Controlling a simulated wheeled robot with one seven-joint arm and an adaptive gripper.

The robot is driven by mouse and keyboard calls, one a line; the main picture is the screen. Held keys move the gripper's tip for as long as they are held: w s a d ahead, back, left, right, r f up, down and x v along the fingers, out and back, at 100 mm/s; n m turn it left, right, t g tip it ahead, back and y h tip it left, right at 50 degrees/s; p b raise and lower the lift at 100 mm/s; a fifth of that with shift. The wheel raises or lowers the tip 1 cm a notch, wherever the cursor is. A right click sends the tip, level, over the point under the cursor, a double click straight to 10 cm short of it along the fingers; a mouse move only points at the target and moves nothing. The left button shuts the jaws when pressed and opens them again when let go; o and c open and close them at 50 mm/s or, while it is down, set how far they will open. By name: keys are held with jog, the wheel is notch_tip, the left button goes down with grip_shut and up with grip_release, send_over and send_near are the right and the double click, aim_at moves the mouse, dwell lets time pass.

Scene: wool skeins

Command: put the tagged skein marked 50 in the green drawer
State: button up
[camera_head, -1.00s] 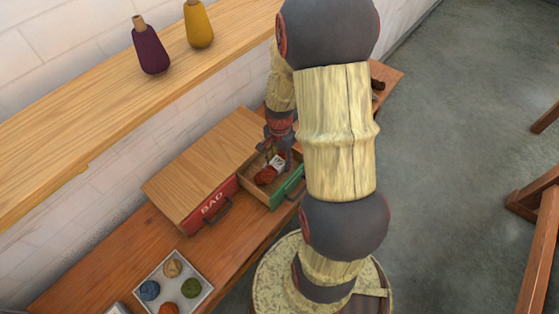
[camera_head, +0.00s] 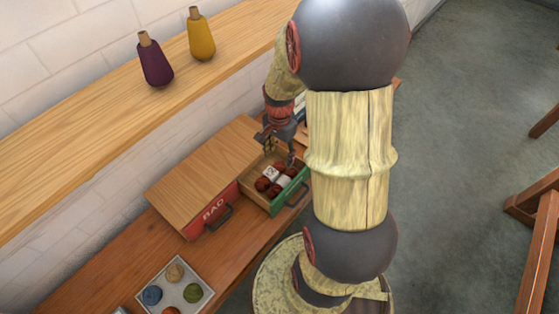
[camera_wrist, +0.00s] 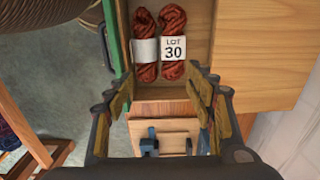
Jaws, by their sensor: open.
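The green drawer (camera_head: 292,193) is pulled open; its green front also shows at the left in the wrist view (camera_wrist: 113,40). Two rust-red skeins lie side by side inside it. One skein (camera_wrist: 173,22) has a white tag reading LOT 30, not 50; it shows in the head view (camera_head: 262,184). The other skein (camera_wrist: 143,70) has a white band with no number visible. My gripper (camera_head: 280,157) is open above the back right part of the drawer. In the wrist view, nothing is between its fingers (camera_wrist: 165,88) and the skeins lie beyond them.
A closed red drawer (camera_head: 214,210) labelled BAD is left of the green one under the wooden cabinet top (camera_head: 195,180). A white tray (camera_head: 205,297) of yarn balls is at the front. Two yarn cones (camera_head: 156,65) stand on the shelf. A wooden board with blue parts (camera_wrist: 165,135) lies beyond the drawer.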

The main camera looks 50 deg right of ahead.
jog(key=a+r+n+t, duration=0.1)
jog(key=a+r+n, duration=0.4)
jog(key=r, duration=0.4)
jog(key=a+r+n+t, duration=0.2)
jog(key=a+r+n, duration=0.1)
jog(key=a+r, duration=0.45)
jog(key=s+a+r+n+t, duration=0.2)
jog(key=s+a+r+n, duration=0.5)
jog(key=a+r+n, duration=0.1)
jog(key=shift+s+a+r+n+t+p, duration=0.15)
jog(key=shift+s+a+n+t+p, duration=0.25)
jog(key=shift+a, duration=0.7)
jog(key=shift+w, duration=0.15)
jog(key=shift+f+b, duration=0.8)
jog(key=shift+b, duration=0.05)
jog(key=shift+c, duration=1.2)
